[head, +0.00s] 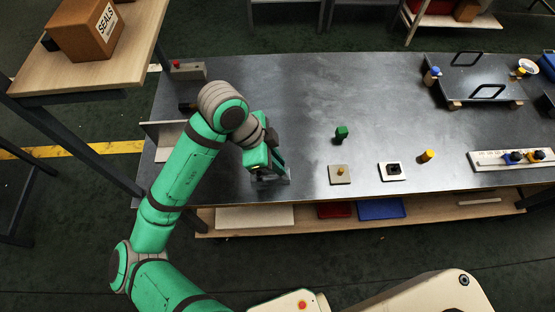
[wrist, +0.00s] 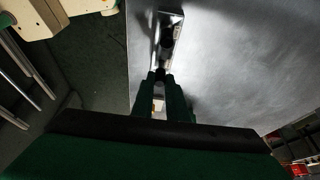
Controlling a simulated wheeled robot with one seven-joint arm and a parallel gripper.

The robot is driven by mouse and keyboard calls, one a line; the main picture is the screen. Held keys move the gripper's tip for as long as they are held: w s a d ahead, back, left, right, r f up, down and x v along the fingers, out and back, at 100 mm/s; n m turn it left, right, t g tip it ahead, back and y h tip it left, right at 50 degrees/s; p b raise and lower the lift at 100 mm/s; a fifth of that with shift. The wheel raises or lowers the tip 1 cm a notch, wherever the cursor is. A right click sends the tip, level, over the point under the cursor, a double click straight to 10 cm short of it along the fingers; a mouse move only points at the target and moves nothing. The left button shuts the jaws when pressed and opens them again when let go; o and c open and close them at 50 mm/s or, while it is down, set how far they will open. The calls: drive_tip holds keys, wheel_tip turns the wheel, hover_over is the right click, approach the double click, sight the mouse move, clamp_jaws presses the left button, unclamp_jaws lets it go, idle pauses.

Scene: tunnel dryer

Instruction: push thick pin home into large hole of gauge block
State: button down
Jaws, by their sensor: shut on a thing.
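The gauge block (head: 284,181) is a small grey metal piece near the front edge of the steel table in the head view. In the wrist view the block (wrist: 175,22) shows as a narrow bright bar with a dark hole. My gripper (head: 272,172) points down at the block. In the wrist view its fingers (wrist: 160,80) are close together at the near end of the block, shut on a small pale thing (wrist: 158,103), which I take to be the thick pin. The fingers hide most of it, and I cannot tell how deep it sits in a hole.
To the right stand a green knobbed piece (head: 341,132), a beige plate with a brass pin (head: 340,174), a white plate with a dark middle (head: 392,171) and a yellow cylinder (head: 427,156). A white rack (head: 485,160) lies farther right.

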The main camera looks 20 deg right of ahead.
drive_tip(key=shift+f, duration=0.75)
drive_tip(key=c, duration=1.7)
unclamp_jaws()
drive_tip(key=shift+o, duration=0.2)
drive_tip(key=v, duration=1)
drive_tip(key=shift+a+r, duration=0.2)
drive_tip(key=shift+r, duration=0.15)
